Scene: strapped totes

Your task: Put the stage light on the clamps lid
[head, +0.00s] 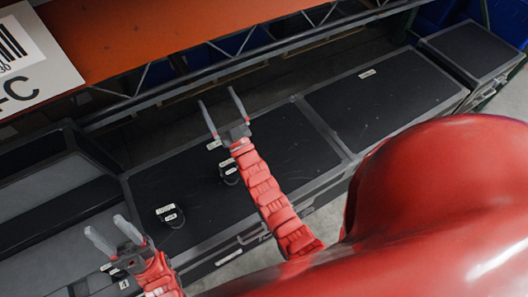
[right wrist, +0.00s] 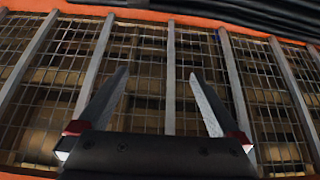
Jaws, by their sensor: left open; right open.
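A black case lid (head: 150,190) lies behind my grippers, and a second black lid (head: 385,110) lies to its right; I cannot read which is the clamps lid. Two small dark objects with pale labels stand on the first lid: one at its front left (head: 176,219), one (head: 229,180) beside my right arm. Either may be the stage light; the labels are too small to read. My left gripper (head: 105,225) is open and appears empty at the lower left. My right gripper (head: 218,96) is open and empty, seen over the lid's far edge; its fingers also show in the right wrist view (right wrist: 160,80).
An orange shelf (head: 160,32) on a dark metal frame spans the back, with a large label (head: 30,60) at the left. A grey-black case (head: 60,195) stands at the left and another (head: 475,48) at the right. Wire mesh (right wrist: 160,60) fills the right wrist view.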

